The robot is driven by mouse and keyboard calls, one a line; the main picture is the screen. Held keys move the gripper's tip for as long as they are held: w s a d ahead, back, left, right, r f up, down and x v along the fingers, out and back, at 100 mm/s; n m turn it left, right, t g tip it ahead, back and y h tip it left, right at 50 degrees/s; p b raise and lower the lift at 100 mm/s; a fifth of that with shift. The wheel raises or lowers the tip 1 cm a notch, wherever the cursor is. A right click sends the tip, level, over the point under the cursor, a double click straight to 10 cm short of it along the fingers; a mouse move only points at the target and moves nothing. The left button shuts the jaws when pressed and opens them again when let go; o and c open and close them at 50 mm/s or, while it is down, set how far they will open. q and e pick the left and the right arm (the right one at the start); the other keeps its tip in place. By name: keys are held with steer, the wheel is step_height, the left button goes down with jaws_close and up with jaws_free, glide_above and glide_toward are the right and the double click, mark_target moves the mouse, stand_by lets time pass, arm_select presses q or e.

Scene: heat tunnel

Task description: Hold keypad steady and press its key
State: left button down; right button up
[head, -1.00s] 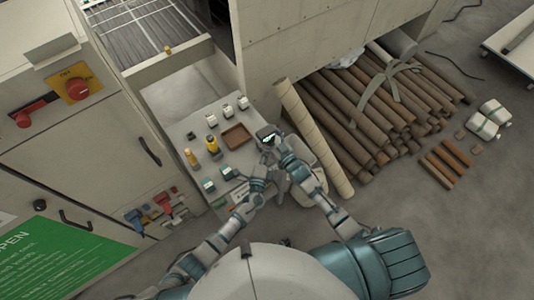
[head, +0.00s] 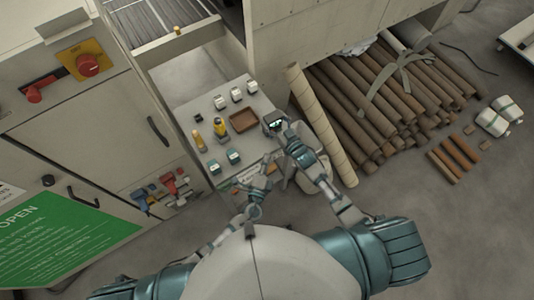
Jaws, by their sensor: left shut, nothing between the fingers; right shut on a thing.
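The keypad (head: 270,122) is a small dark device with a lit green display, at the right edge of the light grey table. My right gripper (head: 283,124) is shut on it from its right side. Its key is too small to make out. My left gripper (head: 267,164) is shut and empty, below the keypad in the picture and apart from it, near the table's front right corner. The fingertips of both grippers are small and hard to see.
The table (head: 212,108) holds a brown tray (head: 243,120), a yellow-and-black bottle (head: 220,126), an orange bottle (head: 197,139) and several small boxes. A long pale roll (head: 322,125) leans just right of the keypad, beside stacked brown rolls (head: 372,105).

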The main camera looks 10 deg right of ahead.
steer(key=shift+f, duration=0.3)
steer(key=o, duration=1)
steer(key=shift+o, duration=1.4)
steer(key=shift+d+r, duration=0.1)
steer(key=v, duration=1.2)
